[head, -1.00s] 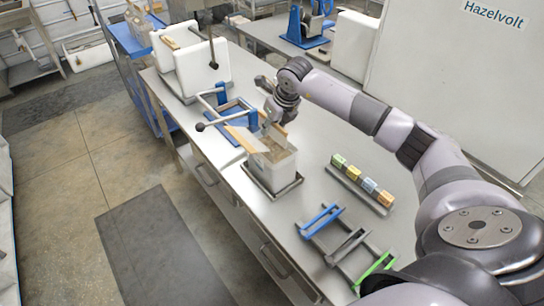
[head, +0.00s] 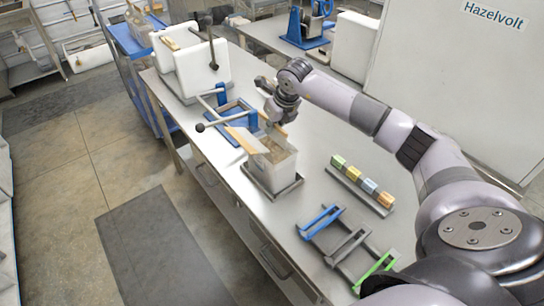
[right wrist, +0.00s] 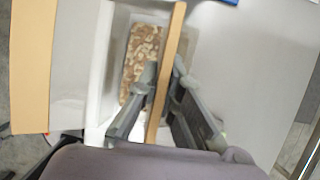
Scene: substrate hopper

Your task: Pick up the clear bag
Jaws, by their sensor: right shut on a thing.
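The clear bag (right wrist: 141,62) shows brown and cream chunks through its film and has a tan strip (right wrist: 170,60) along its top edge. My right gripper (right wrist: 164,73) has one finger on each side of this strip and is shut on it. The gripper hides part of the bag, and I cannot tell whether the bag touches the bin floor. My left gripper is not in view.
Another tan strip (head: 241,139) sticks out at the bin's left. The bin stands on a dark tray (head: 287,193). A blue frame with a black-knobbed lever (head: 201,127) is close on the left. Small coloured blocks (head: 369,184) and a clamp rack (head: 345,245) are nearer.

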